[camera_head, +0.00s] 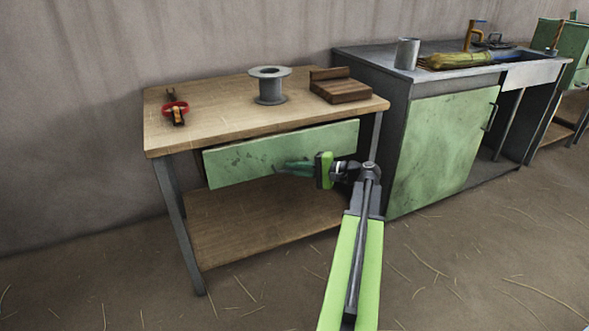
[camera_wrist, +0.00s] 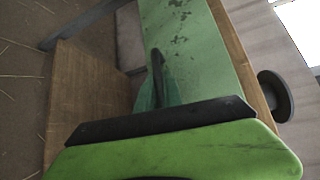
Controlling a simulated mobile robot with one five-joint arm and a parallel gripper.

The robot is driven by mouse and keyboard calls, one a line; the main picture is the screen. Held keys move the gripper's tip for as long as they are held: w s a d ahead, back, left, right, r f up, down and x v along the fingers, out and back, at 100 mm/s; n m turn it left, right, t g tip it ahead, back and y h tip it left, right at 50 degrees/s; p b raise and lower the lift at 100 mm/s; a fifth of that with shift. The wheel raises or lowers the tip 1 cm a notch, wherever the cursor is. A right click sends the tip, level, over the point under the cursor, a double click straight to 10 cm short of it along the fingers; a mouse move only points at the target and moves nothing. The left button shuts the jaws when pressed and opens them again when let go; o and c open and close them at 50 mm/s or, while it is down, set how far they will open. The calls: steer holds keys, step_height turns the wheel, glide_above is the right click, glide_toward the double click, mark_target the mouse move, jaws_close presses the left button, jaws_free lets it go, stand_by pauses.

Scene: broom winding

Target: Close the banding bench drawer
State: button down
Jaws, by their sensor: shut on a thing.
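The banding bench (camera_head: 215,108) has a wooden top, grey legs and a lower shelf. Its drawer (camera_head: 250,157) has a worn, scratched green front under the top. The front seems to stand a little forward of the bench; how far is hard to tell. My gripper (camera_head: 289,168) reaches the drawer front's lower middle from the right. In the wrist view the green drawer front (camera_wrist: 196,55) fills the upper middle, and a dark handle (camera_wrist: 157,68) stands between my fingers. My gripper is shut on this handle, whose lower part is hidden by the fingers.
A grey spool (camera_head: 270,87), a brown wooden block (camera_head: 340,88) and a red-and-black tool (camera_head: 176,109) lie on the bench top. A green-doored cabinet (camera_head: 440,140) stands close on the right. Straw-strewn floor (camera_head: 270,290) in front is open.

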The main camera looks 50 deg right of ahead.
steer(key=w, duration=0.1)
steer(key=w+d, duration=0.1)
steer(key=w, duration=0.1)
steer(key=shift+w+d, duration=0.4)
steer(key=c, duration=1.5)
jaws_free()
steer(key=shift+c, duration=0.2)
steer(key=shift+o, duration=0.2)
steer(key=shift+a, duration=0.1)
steer(key=shift+s, duration=0.1)
steer(key=p+v, duration=0.2)
steer(key=v, duration=1.5)
